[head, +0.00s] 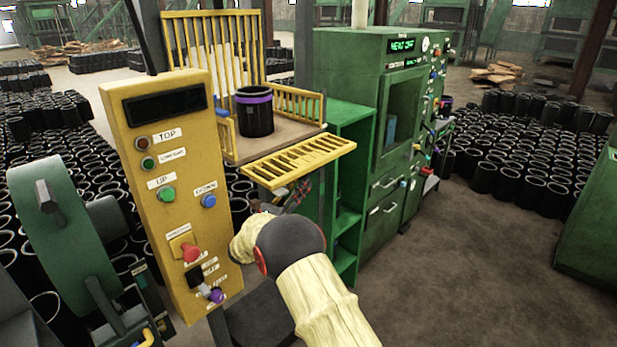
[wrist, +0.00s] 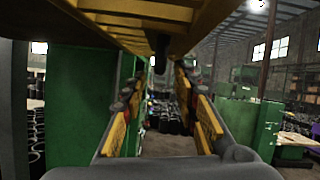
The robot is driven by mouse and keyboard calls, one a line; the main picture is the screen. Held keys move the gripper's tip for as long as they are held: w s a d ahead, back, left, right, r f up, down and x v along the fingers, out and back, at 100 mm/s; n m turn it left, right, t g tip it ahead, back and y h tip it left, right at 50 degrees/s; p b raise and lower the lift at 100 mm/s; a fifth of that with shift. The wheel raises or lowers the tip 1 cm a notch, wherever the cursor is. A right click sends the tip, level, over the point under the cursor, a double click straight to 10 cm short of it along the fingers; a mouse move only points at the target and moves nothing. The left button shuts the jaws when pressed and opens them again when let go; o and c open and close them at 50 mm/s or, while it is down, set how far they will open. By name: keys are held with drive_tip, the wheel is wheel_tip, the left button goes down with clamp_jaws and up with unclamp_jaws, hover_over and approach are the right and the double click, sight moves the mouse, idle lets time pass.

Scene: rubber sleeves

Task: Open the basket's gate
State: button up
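The yellow basket (head: 228,125) stands behind the control panel in the head view. A black sleeve (head: 255,115) with a purple band stands upright on its floor. The basket's yellow slatted gate (head: 300,160) is folded outward at the front, lying nearly flat. My gripper (head: 284,197) is below the gate, partly hidden by my arm. In the wrist view, my gripper (wrist: 159,90) has its fingers spread apart, with nothing clearly held between them. Yellow basket structure (wrist: 145,14) spans the top of that view. A dark peg (wrist: 160,52) hangs there; I cannot tell whether it touches the fingers.
A yellow control panel (head: 172,180) with buttons stands close on the left. A green shelf (head: 347,190) and green machine (head: 345,75) stand right of the basket. Many black sleeves (head: 530,150) cover the floor at both sides. Brown floor (head: 470,270) at the right is clear.

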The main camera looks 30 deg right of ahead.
drive_tip(key=shift+b+x, duration=0.5)
drive_tip(key=shift+x, duration=2.15)
drive_tip(key=c, duration=0.3)
drive_tip(key=c, duration=0.4)
clamp_jaws()
